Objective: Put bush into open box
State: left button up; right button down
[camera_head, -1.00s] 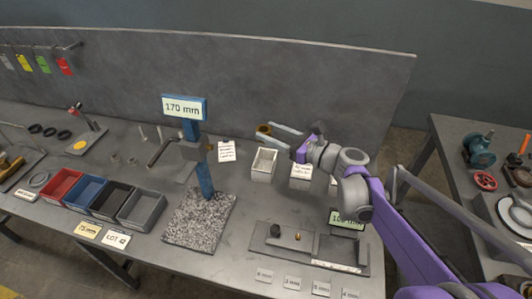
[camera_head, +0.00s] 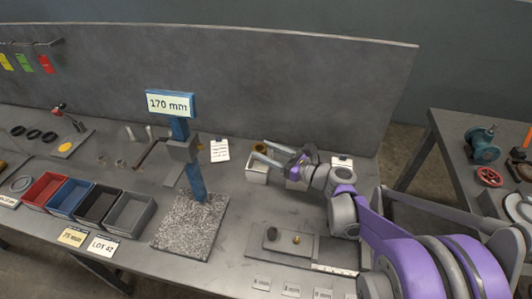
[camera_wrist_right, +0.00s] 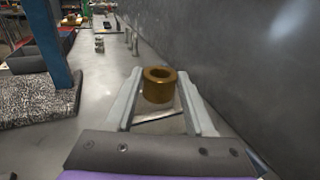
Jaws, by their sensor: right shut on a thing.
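My right gripper (camera_head: 264,154) is shut on a brass bush (camera_head: 259,148), a short ring with an open bore. In the right wrist view the bush (camera_wrist_right: 160,86) sits between the fingertips, bore facing up. My left gripper is not in view.
A blue post with a 170 mm sign (camera_head: 170,104) rises from a granite base (camera_head: 187,230) to the left. The back panel (camera_head: 300,100) is close behind the gripper.

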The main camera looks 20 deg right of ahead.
jog(key=shift+s+a+f+b, duration=0.1)
jog(key=shift+f+b, duration=0.25)
jog(key=shift+f, duration=0.25)
jog(key=shift+c, duration=1.3)
grip_release()
jog(key=shift+r, duration=0.2)
jog(key=shift+r+p, duration=0.45)
jog(key=shift+p, duration=0.05)
jog(key=v, duration=1.2)
jog(key=shift+p, duration=0.4)
jog(key=shift+f, duration=0.1)
